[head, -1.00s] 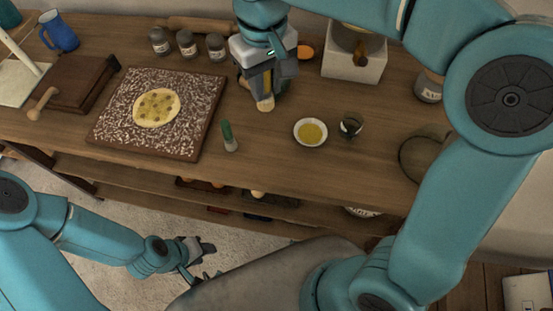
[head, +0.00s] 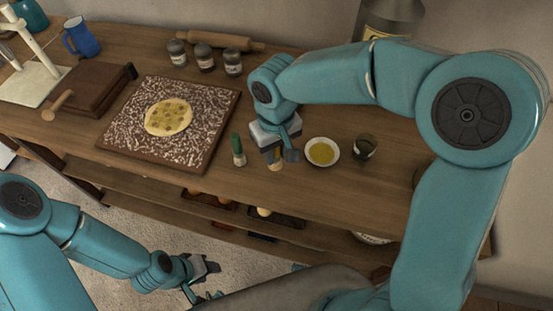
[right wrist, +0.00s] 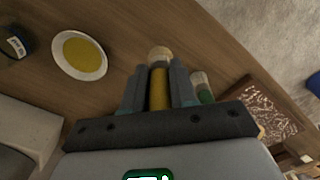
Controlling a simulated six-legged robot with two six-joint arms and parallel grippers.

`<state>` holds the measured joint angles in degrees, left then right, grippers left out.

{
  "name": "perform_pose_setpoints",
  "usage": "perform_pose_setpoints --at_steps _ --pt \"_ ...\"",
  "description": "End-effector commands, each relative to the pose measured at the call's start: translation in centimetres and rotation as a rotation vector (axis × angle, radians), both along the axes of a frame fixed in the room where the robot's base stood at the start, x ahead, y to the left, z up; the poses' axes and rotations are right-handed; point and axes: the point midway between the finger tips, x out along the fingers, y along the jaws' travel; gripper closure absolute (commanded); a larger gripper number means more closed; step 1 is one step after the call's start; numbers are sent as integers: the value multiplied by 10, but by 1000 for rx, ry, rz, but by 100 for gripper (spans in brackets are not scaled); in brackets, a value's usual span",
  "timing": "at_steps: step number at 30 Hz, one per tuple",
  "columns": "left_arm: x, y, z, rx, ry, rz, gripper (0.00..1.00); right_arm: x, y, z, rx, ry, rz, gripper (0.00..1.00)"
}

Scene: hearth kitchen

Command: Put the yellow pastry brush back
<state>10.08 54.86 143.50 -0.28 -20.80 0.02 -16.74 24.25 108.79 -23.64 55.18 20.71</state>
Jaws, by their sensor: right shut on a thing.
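My right gripper (head: 277,154) is shut on the yellow pastry brush (head: 276,165) over the front part of the wooden table. In the right wrist view the brush's yellow handle (right wrist: 159,92) lies between the two fingers, with its pale end past the fingertips. In the head view only that pale end shows; I cannot tell whether it touches the table. My left gripper (head: 203,280) looks open and empty, low in front of the table.
A white bowl of yellow liquid (head: 322,152) and a dark cup (head: 364,148) stand right of the right gripper. A floured board (head: 205,145) with flat dough (head: 168,117) lies left. Several jars (head: 205,58) and a rolling pin (head: 228,41) are at the back.

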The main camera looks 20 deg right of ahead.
Motion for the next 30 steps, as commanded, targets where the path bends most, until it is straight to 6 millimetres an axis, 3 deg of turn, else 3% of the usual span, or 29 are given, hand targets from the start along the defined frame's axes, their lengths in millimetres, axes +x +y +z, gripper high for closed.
perform_pose_setpoints --at_steps 6,19,20,22,30 --pt "0 0 -1 0 0 0 57 -2 -1 -35 -1 5 0 100" --pt "0 0 -6 0 0 0 57 -1 -1 -44 1 2 0 100" --pt "0 0 -6 0 0 0 57 -1 -1 -44 1 2 0 70" --pt "0 0 -4 0 0 0 57 -1 -1 -43 0 2 0 48" --pt "0 0 -4 0 0 0 57 -1 -1 -42 -1 3 0 48"
